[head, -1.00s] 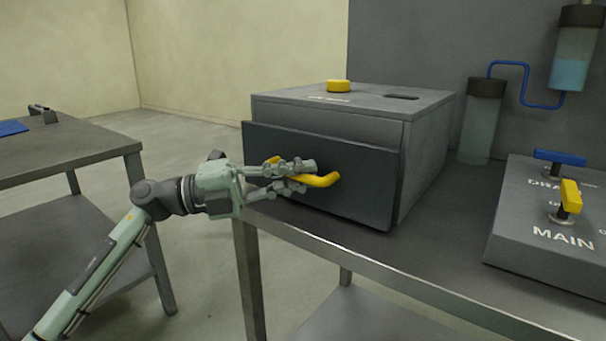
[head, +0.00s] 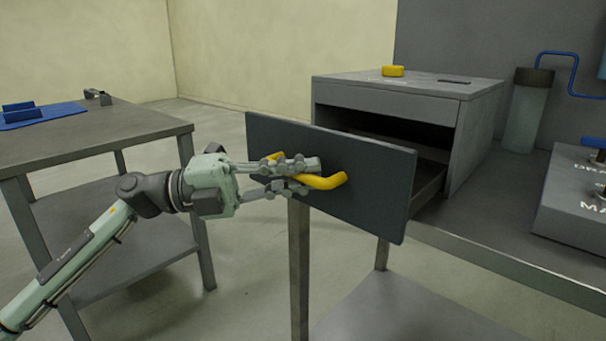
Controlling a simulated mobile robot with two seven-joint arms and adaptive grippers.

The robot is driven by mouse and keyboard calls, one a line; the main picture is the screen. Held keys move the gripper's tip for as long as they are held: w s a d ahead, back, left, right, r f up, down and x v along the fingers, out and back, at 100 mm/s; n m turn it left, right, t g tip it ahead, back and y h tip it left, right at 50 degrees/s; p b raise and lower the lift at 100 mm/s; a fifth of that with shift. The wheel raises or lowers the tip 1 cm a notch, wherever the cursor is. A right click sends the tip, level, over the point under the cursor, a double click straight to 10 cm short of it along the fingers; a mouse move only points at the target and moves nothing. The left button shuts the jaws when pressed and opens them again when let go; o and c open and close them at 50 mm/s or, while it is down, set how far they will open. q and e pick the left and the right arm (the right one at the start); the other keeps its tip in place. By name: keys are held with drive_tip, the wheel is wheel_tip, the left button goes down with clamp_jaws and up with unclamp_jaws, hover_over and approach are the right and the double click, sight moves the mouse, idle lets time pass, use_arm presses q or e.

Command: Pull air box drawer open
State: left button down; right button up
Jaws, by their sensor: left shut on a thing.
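The air box (head: 478,130) is a grey box on the bench, with a yellow knob (head: 392,71) on top. Its drawer (head: 385,190) has a dark front panel with a yellow bar handle (head: 328,182). The drawer stands well out from the box, and the dark opening shows behind the panel. My left gripper (head: 290,176) is shut on the yellow handle, in front of the panel. Its fingers cover part of the handle. The inside of the drawer is mostly hidden by the panel. My right gripper is not in view.
The bench (head: 500,245) runs to the right. A grey control panel (head: 575,205) and a clear cylinder with a dark cap (head: 526,110) stand there. A side table (head: 120,132) with a blue mat (head: 45,115) is at the left. Floor shows between the tables.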

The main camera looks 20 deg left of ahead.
use_arm(q)
drive_tip(key=c, duration=1.8)
unclamp_jaws()
drive_tip(key=v, duration=1.2)
